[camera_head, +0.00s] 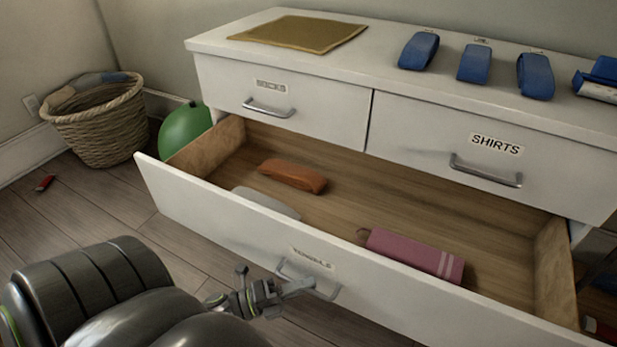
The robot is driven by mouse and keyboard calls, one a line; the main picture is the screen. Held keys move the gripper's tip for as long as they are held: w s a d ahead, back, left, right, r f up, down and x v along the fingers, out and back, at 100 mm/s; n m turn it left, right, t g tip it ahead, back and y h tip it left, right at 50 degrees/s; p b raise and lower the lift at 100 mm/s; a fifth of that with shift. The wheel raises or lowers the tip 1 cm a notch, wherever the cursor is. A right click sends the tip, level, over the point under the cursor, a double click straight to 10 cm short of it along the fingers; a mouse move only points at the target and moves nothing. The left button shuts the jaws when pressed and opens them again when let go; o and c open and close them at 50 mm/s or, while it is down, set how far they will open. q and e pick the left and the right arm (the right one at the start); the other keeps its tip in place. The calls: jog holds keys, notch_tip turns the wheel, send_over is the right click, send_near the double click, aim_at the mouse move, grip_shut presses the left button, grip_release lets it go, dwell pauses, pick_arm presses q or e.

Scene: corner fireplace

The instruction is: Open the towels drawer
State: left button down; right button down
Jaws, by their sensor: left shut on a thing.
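The towels drawer (235,222) is the wide lower drawer of a white dresser. It stands pulled well out, with its wooden inside showing. Its label (311,257) is small and blurred. My left gripper (298,287) is at the front of this drawer, shut on its metal handle (325,291). Inside the drawer lie an orange-brown rolled cloth (292,175), a grey-white item (266,203) partly hidden by the front panel, and a pink rolled towel (415,254) with pale stripes. My right gripper is not in view.
Above are two shut drawers, one (300,98) with a blurred label and one marked SHIRTS (430,150). The dresser top holds a tan mat (300,32) and several blue rolled items (474,63). A wicker basket (100,125), green ball (184,130) and small red object (45,183) are at left.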

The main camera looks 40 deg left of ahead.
pick_arm(q)
jog(key=shift+s, duration=0.1)
jog(key=c, duration=1.5)
grip_release()
jog(key=p+v, duration=0.1)
jog(key=v, duration=1.6)
jog(key=shift+s+a+f, duration=0.15)
jog(key=shift+s+f, duration=0.05)
